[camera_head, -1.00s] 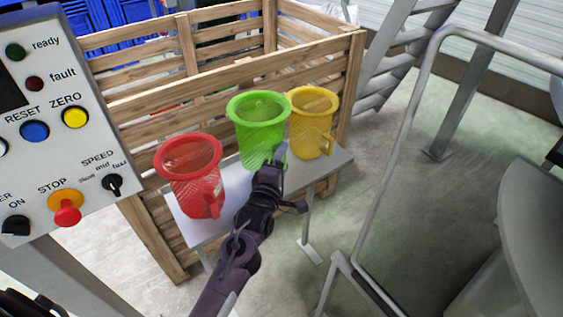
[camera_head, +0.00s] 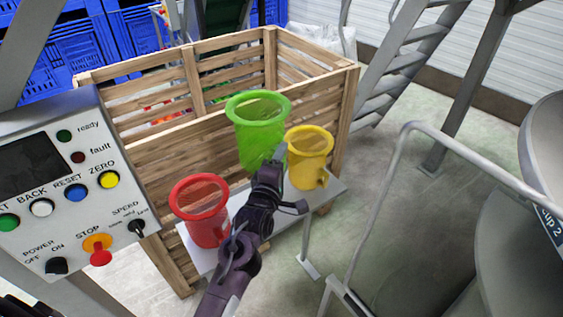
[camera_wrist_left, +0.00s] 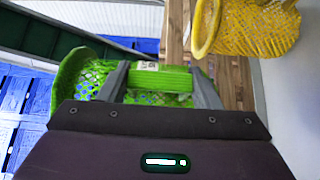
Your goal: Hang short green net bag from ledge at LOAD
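The green net bag (camera_head: 258,130), with a round green rim, is in the middle of the head view, raised above the small table (camera_head: 278,225). My left gripper (camera_head: 274,163) is at its near side. In the left wrist view, the fingers of my left gripper (camera_wrist_left: 160,82) are closed on either side of the green bag's band-like handle (camera_wrist_left: 158,80). A red net bag (camera_head: 203,210) and a yellow net bag (camera_head: 309,160) stand on the table on either side. My right gripper is not in view. I see no ledge marked LOAD.
A wooden slatted crate (camera_head: 150,115) stands right behind the table. A control panel (camera_head: 65,190) is at the left. A grey rail (camera_head: 383,205) and a machine marked "cup 2" (camera_head: 520,220) are at the right. Stairs (camera_head: 395,75) rise behind.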

